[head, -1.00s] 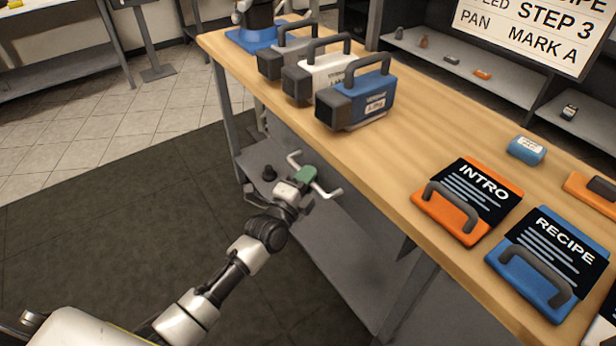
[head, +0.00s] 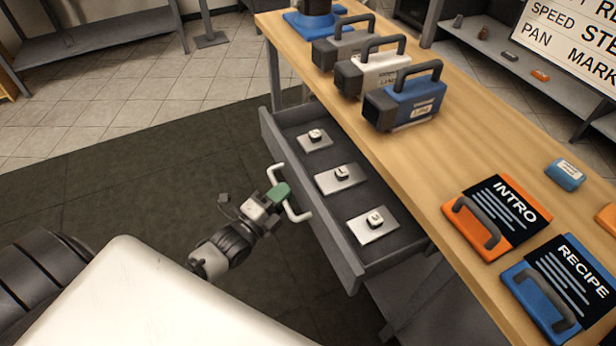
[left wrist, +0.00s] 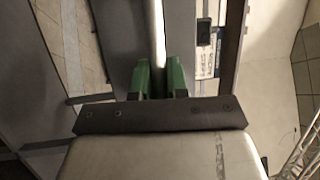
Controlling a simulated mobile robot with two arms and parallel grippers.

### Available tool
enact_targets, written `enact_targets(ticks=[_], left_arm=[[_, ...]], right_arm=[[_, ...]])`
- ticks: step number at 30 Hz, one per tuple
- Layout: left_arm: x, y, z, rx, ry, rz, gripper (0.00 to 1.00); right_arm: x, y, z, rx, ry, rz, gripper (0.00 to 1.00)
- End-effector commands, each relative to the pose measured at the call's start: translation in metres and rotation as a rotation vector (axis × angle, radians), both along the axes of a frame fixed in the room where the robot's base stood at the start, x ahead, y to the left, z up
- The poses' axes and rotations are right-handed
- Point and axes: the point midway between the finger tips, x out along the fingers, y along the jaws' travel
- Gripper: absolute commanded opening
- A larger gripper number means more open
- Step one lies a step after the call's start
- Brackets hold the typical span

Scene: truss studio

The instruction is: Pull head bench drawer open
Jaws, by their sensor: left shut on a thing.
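The head bench drawer (head: 336,252) is a grey drawer under the wooden bench top (head: 455,150). It stands pulled out, and its inside shows. Three light plates, each with a small marked block (head: 341,174), lie in a row in it. A white bar handle (head: 296,215) is on its front. My left gripper (head: 281,192) is shut on the handle, with its green fingertips around the bar. In the left wrist view the green fingers (left wrist: 158,78) close on the pale bar, which runs away upward. My right gripper is not in view.
Three handled cases, grey, white and blue (head: 408,104), stand on the bench above the drawer. An orange INTRO board (head: 493,217) and a blue RECIPE board (head: 553,290) lie to the right. Dark floor mat (head: 150,180) is clear in front of the drawer.

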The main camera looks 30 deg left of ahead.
Motion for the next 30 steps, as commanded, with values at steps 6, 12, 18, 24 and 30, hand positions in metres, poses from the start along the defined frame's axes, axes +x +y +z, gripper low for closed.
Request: enact_targets(ticks=[6,12,18,24,30], left_arm=[[-0.041,0.031,0.001,0.002,0.009,0.001,0.00],[-0.065,0.050,0.000,-0.001,0.006,0.001,0.00],[-0.077,0.059,-0.001,0.000,0.003,0.002,0.00],[-0.080,0.062,-0.002,-0.002,0.005,0.001,0.00],[-0.080,0.062,-0.002,-0.002,0.005,0.001,0.00]], right_arm=[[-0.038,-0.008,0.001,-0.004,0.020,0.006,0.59],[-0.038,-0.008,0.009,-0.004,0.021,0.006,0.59],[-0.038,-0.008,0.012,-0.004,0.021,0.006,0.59],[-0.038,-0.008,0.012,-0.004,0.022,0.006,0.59],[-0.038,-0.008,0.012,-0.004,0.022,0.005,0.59]])
